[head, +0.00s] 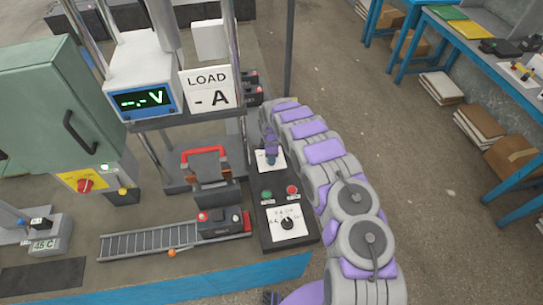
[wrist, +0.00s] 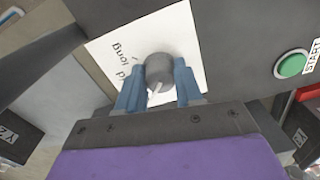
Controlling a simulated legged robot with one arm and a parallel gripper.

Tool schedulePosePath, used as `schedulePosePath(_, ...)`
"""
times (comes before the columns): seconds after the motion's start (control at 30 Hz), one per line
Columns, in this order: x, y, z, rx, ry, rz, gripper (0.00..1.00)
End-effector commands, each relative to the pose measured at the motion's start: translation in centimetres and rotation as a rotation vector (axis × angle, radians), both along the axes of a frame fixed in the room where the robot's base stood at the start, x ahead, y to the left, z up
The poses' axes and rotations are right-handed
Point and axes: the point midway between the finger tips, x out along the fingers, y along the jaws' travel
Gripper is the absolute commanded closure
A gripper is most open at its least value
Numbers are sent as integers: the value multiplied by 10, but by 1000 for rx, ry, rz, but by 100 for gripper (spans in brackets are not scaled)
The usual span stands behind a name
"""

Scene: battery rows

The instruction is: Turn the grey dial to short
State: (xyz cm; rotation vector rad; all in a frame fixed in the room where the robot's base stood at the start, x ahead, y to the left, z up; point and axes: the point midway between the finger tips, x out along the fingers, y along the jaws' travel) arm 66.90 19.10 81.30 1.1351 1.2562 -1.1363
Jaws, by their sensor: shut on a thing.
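The grey dial (wrist: 160,70) is a round knob on a white label plate (wrist: 185,38) in the wrist view. Its pale pointer mark shows at its lower edge, facing my gripper. "long" and the end of another word ending in "d" are readable on the plate; the word "short" is not visible. My gripper (wrist: 160,92) has its two blue fingers on either side of the dial, shut on it. In the head view my gripper (head: 271,157) is over the white plate at the top of the control panel, and the dial is hidden behind it.
A green START button (wrist: 291,63) is close on the right in the wrist view. In the head view the panel also has a red button (head: 292,189) and a black knob (head: 287,223). A red-handled clamp (head: 205,155) and a post stand just left of my arm.

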Motion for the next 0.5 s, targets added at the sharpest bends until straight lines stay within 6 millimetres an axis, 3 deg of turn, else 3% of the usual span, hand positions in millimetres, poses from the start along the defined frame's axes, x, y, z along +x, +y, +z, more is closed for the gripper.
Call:
schedulePosePath(0.03,1,2,1,3,-6,2,95)
schedulePosePath(0.07,1,2,1,3,-6,2,64)
schedulePosePath(0.1,1,2,1,3,-6,2,60)
schedulePosePath(0.3,0,1,1,1,-4,1,41)
schedulePosePath(0.5,0,0,1,1,-3,0,39)
